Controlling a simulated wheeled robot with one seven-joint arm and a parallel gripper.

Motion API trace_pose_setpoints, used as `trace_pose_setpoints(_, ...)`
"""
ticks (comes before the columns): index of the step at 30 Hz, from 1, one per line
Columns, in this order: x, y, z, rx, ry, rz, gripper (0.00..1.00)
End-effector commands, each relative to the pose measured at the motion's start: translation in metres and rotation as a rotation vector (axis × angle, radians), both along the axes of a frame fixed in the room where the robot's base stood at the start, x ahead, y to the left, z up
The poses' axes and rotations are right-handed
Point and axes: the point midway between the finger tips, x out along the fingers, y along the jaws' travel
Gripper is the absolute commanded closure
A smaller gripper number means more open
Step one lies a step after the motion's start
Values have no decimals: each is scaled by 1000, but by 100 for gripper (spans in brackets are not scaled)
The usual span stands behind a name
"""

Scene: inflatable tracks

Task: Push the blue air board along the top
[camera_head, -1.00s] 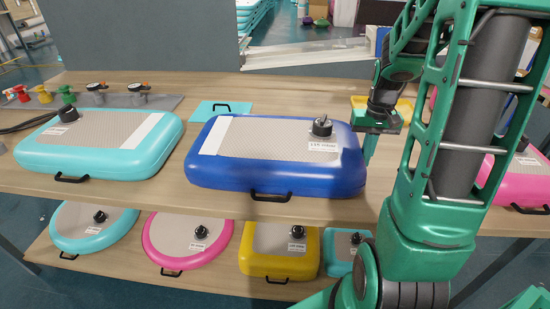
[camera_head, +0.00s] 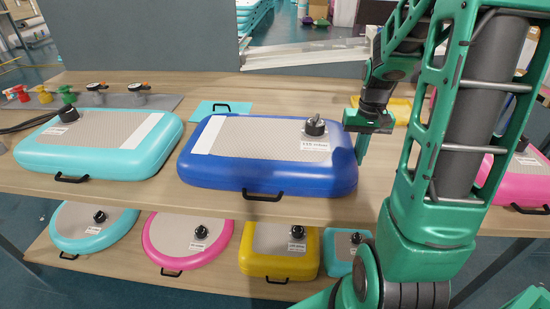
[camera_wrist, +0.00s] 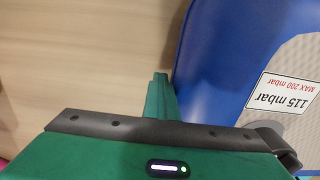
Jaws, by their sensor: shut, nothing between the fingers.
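The blue air board (camera_head: 262,174) lies flat on the wooden table top (camera_head: 230,207), with a grey upper face, a black valve (camera_head: 315,126) near its right end and a black handle on its front side. My gripper (camera_head: 361,150) is shut and empty, pointing down at the board's right end. In the wrist view the green fingers (camera_wrist: 160,95) are together, close beside the blue rim (camera_wrist: 205,60). The label reading 115 mbar (camera_wrist: 283,97) shows there. I cannot tell for sure whether the fingertips touch the rim.
A turquoise air board (camera_head: 105,165) lies to the left, with a narrow gap to the blue one. A small turquoise board (camera_head: 222,107) lies behind. Pink (camera_head: 508,180) and yellow (camera_head: 385,108) boards are to the right. Several smaller boards sit on the lower shelf.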

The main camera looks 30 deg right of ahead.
Motion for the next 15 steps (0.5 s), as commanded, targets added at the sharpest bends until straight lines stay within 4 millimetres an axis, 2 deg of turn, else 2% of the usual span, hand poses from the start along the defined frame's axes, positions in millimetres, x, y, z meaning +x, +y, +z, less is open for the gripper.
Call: trace_pose_setpoints(15,6,10,0,1,-1,3,100)
